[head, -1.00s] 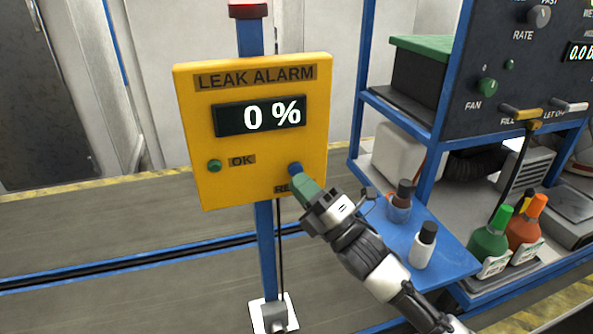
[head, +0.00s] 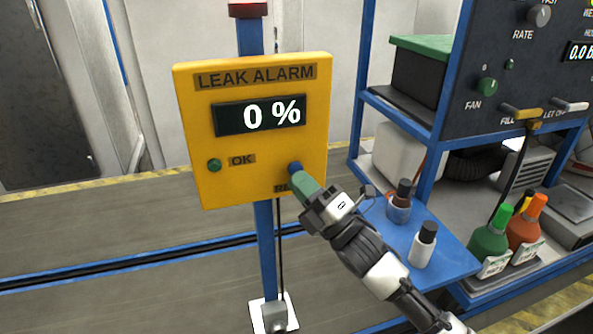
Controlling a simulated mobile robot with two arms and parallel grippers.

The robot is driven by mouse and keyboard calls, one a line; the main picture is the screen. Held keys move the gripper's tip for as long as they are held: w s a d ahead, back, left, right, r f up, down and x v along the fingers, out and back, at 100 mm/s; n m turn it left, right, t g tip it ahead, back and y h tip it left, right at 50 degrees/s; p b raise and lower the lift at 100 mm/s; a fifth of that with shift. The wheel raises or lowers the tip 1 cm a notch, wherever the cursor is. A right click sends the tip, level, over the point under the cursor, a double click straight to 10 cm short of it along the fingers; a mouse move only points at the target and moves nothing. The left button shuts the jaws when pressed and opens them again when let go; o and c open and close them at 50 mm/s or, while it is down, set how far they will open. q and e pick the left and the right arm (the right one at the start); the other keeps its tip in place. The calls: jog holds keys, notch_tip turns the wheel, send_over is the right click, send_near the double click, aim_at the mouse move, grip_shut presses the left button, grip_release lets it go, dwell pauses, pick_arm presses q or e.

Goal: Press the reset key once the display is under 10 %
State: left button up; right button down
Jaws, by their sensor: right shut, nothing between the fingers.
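The yellow leak alarm box (head: 222,185) stands on a blue post. Its display (head: 260,115) reads 0 %. The blue reset key (head: 295,168) is at the lower right of the box, above a label partly hidden by my gripper. My right gripper (head: 304,182) is shut, with its green fingertips at the reset key. The tips look to be touching the key or very close; how far the key is pressed I cannot tell. My left gripper is not in view.
A green OK lamp (head: 214,165) is at the box's left, and a dark red lamp (head: 249,9) tops the post. To the right, a blue shelf (head: 447,262) holds a white bottle (head: 423,245) close to my right arm. Floor to the left is clear.

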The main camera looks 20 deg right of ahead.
jog(key=shift+w, duration=0.6)
dwell(0.7)
jog(key=shift+s, duration=0.85)
jog(key=shift+s+d+p, duration=0.1)
jog(key=shift+s+p, duration=0.5)
jog(key=shift+s, duration=1.9)
